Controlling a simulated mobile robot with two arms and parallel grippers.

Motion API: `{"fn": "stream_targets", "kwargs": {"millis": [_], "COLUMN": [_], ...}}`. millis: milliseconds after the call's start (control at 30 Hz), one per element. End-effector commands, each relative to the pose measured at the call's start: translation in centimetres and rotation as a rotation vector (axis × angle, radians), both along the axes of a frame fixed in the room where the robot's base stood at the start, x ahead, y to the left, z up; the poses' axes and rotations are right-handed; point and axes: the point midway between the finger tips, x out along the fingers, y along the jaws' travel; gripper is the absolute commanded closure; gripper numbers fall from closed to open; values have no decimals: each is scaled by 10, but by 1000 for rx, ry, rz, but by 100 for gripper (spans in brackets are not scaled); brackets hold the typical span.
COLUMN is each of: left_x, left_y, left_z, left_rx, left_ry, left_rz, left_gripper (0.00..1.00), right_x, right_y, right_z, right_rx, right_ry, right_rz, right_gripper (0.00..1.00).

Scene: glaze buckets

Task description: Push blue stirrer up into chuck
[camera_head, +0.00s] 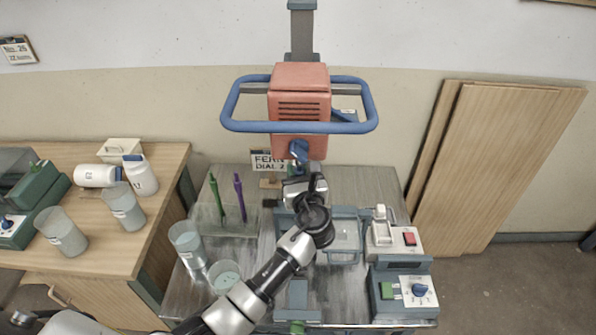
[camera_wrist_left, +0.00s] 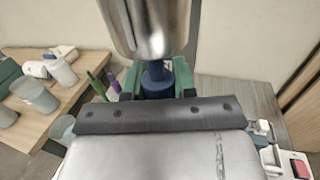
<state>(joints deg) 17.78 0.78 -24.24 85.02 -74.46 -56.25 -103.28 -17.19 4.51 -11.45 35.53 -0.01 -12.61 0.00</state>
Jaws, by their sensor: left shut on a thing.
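The blue stirrer (camera_wrist_left: 156,80) stands upright between my left gripper's fingers, directly below the shiny metal chuck (camera_wrist_left: 150,25) in the left wrist view. Its top is close under the chuck's lower rim; whether it has entered the chuck I cannot tell. My left gripper (camera_wrist_left: 157,88) is shut on the stirrer, with green-edged fingers on both sides. In the head view my left gripper (camera_head: 304,188) is beneath the orange mixer head (camera_head: 299,92), and its wrist hides most of the stirrer. My right gripper is not in view.
A blue guard bar (camera_head: 240,125) surrounds the mixer head. A clear rack (camera_head: 212,222) holds green and purple stirrers at left. Grey buckets (camera_head: 187,240) stand near the table's left edge. A scale (camera_head: 393,240) and a control box (camera_head: 403,292) stand at right.

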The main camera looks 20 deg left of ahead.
Motion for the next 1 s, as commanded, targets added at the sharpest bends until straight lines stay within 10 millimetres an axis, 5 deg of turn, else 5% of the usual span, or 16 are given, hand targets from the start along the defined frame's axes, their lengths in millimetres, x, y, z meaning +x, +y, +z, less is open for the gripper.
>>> {"fn": "stream_targets", "kwargs": {"millis": [1000], "left_x": [0], "left_y": [0], "left_z": [1], "left_rx": [0], "left_ry": [-1], "left_rz": [0], "left_gripper": [97], "right_x": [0], "right_y": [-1], "right_z": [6], "right_rx": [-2], "right_ry": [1], "right_rz": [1], "right_gripper": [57]}}
